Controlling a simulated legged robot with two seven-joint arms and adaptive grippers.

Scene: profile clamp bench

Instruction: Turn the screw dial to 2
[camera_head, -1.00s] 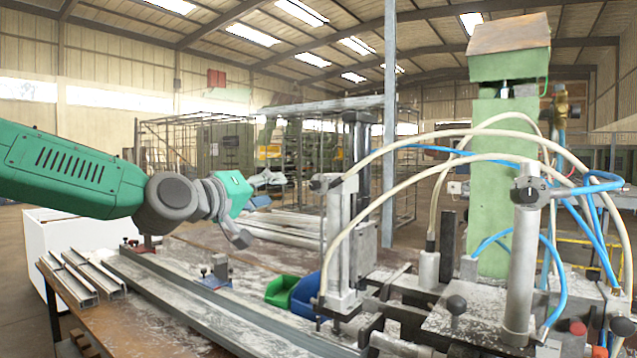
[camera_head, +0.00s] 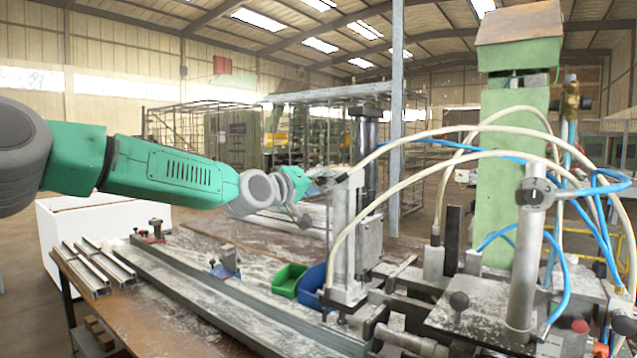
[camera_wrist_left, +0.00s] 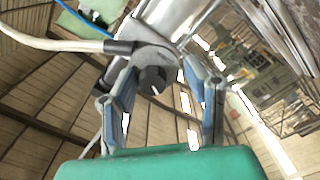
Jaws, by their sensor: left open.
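A dark round knob (camera_wrist_left: 152,80) with a small white mark sits on a grey metal head (camera_wrist_left: 150,52) in the left wrist view. In the head view this appears to be the grey head (camera_head: 338,178) on top of the near clamp cylinder. My left gripper (camera_head: 307,203) is just left of that head. Its two blue-grey fingers (camera_wrist_left: 160,78) are open, one on each side of the knob, with gaps visible. A second grey dial (camera_head: 536,194) with small markings is on the right-hand post. I cannot read a setting on the knob. My right gripper is out of view.
White hoses (camera_head: 440,136) and blue hoses arch between the cylinder and the green column (camera_head: 500,170). A green bin (camera_head: 288,281) and a blue bin (camera_head: 312,283) stand below the cylinder. A long metal profile (camera_head: 235,300) lies on the bench.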

